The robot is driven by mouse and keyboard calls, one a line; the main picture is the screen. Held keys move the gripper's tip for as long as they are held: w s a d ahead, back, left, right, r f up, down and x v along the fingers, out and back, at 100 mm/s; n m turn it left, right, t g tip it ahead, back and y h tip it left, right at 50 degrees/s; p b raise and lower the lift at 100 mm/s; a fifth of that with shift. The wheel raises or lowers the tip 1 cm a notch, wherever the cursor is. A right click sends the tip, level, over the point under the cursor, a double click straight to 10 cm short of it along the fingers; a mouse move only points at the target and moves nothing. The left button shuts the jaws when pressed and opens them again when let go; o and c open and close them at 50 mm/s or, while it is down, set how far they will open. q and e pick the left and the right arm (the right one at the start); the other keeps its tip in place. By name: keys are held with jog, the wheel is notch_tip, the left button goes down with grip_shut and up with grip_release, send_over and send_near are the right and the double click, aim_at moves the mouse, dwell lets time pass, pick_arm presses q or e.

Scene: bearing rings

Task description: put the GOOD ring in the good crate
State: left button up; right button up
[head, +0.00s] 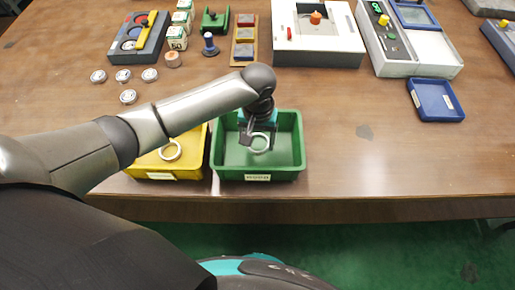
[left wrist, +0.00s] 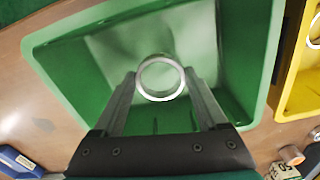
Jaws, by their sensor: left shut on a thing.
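My left gripper (head: 257,136) is shut on a pale metal ring (head: 259,151) and holds it over the green crate (head: 286,176). In the left wrist view the ring (left wrist: 160,97) sits between the two fingertips, with the green crate's inside (left wrist: 240,50) behind it. I cannot tell how far the ring is above the crate floor. The green crate has a white label (head: 257,177) on its front, too small to read surely. My right gripper is not in view.
A yellow crate (head: 140,170) stands close at the left of the green crate, with another ring (head: 171,159) in it. Several small round pieces (head: 123,76) lie at the back left. A blue tray (head: 436,112) lies at the right. The table right of the green crate is clear.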

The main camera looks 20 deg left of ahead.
aim_at(258, 144)
pick_arm(q)
jog(key=shift+f+b, duration=0.55)
jog(key=shift+f, duration=1.5)
jog(key=shift+f, duration=0.1)
jog(key=o, duration=1.4)
notch_tip(258, 144, up, 12)
jog(key=p, duration=0.3)
